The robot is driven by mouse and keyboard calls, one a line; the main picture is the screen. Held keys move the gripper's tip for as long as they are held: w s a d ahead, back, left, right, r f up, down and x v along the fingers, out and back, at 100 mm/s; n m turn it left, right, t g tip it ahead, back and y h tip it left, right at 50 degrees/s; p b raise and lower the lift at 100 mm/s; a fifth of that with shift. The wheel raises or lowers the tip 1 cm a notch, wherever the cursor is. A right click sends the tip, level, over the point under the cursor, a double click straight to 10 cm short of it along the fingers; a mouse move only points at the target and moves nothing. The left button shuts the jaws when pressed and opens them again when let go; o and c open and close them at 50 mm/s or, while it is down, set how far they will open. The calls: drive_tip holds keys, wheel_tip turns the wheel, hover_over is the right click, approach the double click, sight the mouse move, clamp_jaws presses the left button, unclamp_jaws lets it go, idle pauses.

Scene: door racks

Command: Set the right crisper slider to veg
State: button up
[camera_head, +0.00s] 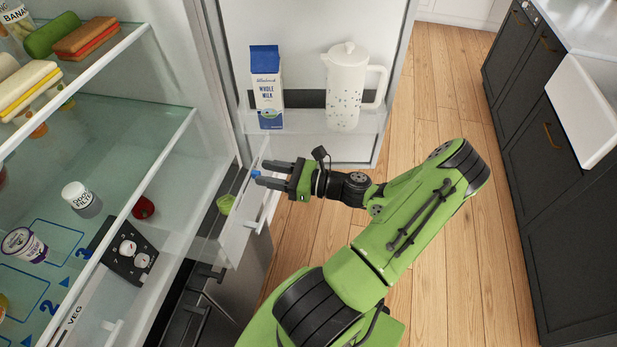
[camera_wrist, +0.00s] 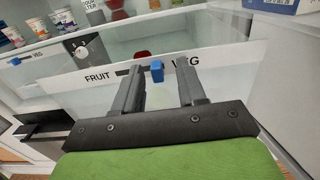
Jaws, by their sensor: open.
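The right crisper drawer (camera_wrist: 78,92) shows a pale front with FRUIT at the left and VEG at the right in the wrist view. Its blue slider (camera_wrist: 157,70) sits between the two words, nearer VEG. The slider also shows in the head view (camera_head: 256,173), at the fingertips. My gripper (camera_wrist: 160,75) is open, with the slider between its fingers in the picture and closer to the left finger. I cannot tell whether a finger touches it. The right finger partly covers VEG. In the head view my gripper (camera_head: 262,175) reaches the drawer front from the right.
The fridge door stands open with a milk carton (camera_head: 267,90) and a white pitcher (camera_head: 345,85) on its shelf (camera_head: 308,120). A glass shelf (camera_head: 125,125) overhangs at left. Wooden floor (camera_head: 450,110) is clear before the dark cabinets (camera_head: 560,190).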

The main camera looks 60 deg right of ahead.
drive_tip(key=v, duration=1.4)
drive_tip(key=shift+s, duration=0.4)
